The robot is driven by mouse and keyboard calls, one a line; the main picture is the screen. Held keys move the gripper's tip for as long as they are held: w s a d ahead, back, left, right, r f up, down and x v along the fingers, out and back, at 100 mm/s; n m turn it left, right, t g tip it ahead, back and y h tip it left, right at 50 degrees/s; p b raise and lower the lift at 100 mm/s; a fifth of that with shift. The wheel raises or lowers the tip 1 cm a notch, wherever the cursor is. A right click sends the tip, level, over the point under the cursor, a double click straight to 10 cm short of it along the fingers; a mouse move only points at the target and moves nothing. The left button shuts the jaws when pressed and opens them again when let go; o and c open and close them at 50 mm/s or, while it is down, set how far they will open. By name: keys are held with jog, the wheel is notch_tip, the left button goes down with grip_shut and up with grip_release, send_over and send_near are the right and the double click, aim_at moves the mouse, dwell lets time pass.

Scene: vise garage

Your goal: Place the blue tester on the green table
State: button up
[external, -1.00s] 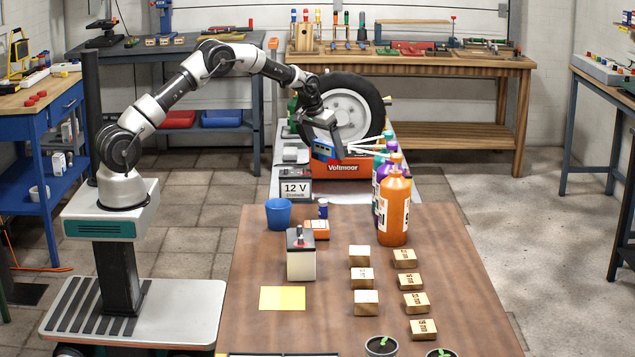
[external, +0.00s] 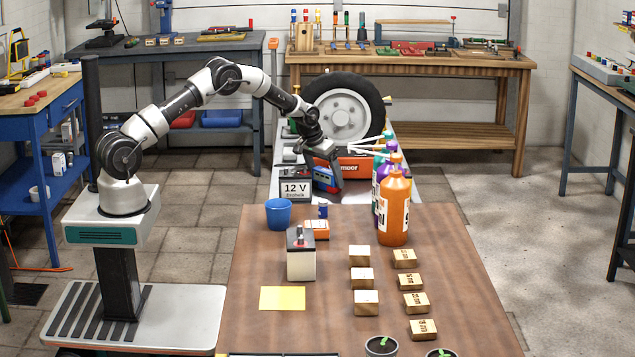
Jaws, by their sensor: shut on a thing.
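The blue tester (external: 323,181), a small blue block with some red on it, is held in my gripper (external: 334,180). My gripper is shut on it and points down. It hangs near the front end of the pale grey table (external: 275,183), in front of the red Voltmeer box (external: 357,168) and just right of the 12 V box (external: 296,189). I cannot tell whether the tester touches the surface below. No tabletop looks plainly green in this view.
The brown table (external: 250,250) in front holds a blue cup (external: 278,213), a battery-like box (external: 301,256), wooden blocks and a yellow sheet (external: 282,298). Tall bottles (external: 394,208) stand close to the right of my gripper. A wheel (external: 345,110) stands behind it.

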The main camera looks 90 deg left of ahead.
jog(key=shift+f, duration=0.15)
jog(key=o, duration=1)
jog(key=shift+d+r, duration=0.1)
jog(key=shift+r, duration=0.35)
jog(key=p+v, duration=0.1)
jog(key=v, duration=1)
jog(key=shift+s+r+p, duration=0.15)
jog(key=shift+p, duration=0.25)
